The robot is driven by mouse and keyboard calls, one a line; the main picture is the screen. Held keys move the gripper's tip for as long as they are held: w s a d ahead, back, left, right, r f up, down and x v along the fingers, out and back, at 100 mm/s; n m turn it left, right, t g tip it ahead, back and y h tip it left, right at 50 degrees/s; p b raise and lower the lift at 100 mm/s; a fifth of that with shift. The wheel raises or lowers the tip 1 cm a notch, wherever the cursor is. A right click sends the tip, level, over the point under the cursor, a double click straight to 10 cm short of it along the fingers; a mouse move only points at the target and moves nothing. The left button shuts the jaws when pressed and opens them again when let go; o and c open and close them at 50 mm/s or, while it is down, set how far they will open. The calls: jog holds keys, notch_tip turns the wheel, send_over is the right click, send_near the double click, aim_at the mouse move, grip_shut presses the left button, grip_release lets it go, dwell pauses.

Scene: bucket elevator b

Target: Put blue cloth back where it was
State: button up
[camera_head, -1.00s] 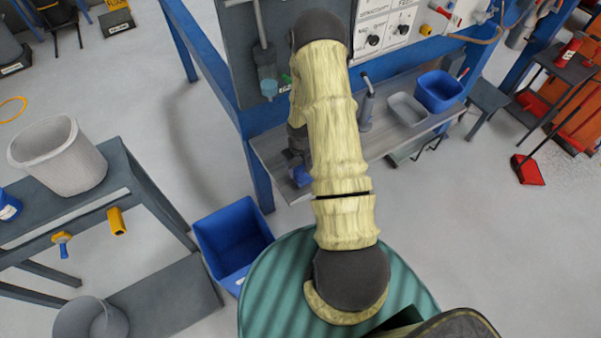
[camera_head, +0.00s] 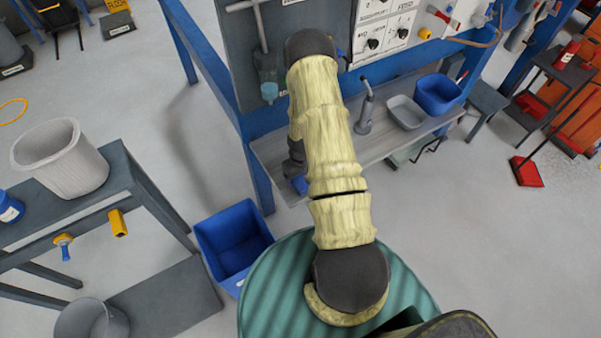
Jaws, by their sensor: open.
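A small blue thing (camera_head: 299,185) shows on the grey shelf (camera_head: 272,152), at the left edge of my arm. It may be the blue cloth, but most of it is hidden and I cannot tell. My padded yellow arm rises across the middle of the head view and bends at a dark joint near the top. A dark part beside the arm, just above the blue thing, may be the lower end of my arm. My gripper's fingers are hidden behind the arm, so I cannot see whether they touch anything.
The shelf also holds a blue bin (camera_head: 438,95), a grey tray (camera_head: 405,112) and a grey oil can (camera_head: 365,110). A blue crate (camera_head: 232,240) stands on the floor. A whitish bin (camera_head: 60,162) stands on the left table (camera_head: 135,190). Open floor lies to the right.

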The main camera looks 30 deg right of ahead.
notch_tip(320, 180, up, 12)
jog(key=b, duration=0.3)
dwell(0.4)
dwell(0.4)
notch_tip(320, 180, up, 12)
jog(key=r+t, duration=0.1)
send_over(300, 178)
jog(key=s+a, duration=0.4)
jog(key=a, duration=0.3)
jog(key=s+a+r+t, duration=0.1)
jog(key=s+a+r, duration=0.5)
jog(key=s+r, duration=0.1)
jog(key=shift+s+a+t, duration=0.25)
jog(key=shift+s+t, duration=0.05)
jog(key=shift+s, duration=0.15)
